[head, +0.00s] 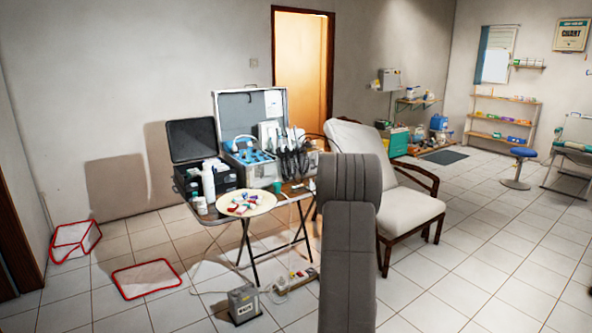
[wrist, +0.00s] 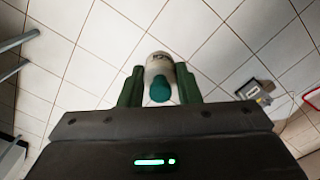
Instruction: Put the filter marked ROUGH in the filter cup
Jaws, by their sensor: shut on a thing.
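My gripper (wrist: 159,82) is shut on a small rounded filter (wrist: 158,62) in the wrist view. The filter has a cream body and a teal end towards the palm. A dark mark shows on the body, too small to read as ROUGH. It is held above the tiled floor. In the head view, my grey arm hides part of the scene, and the gripper is not visible. A round cream tray (head: 262,209) with several small coloured pieces (head: 243,203) sits on the folding table. I cannot make out the filter cup for certain.
The folding table (head: 214,219) carries an open black case (head: 192,141), a silver dental case (head: 260,176) and white bottles (head: 208,180). A grey box (head: 243,304) and a power strip (head: 296,280) lie on the floor. A padded chair (head: 408,205) stands right of the table.

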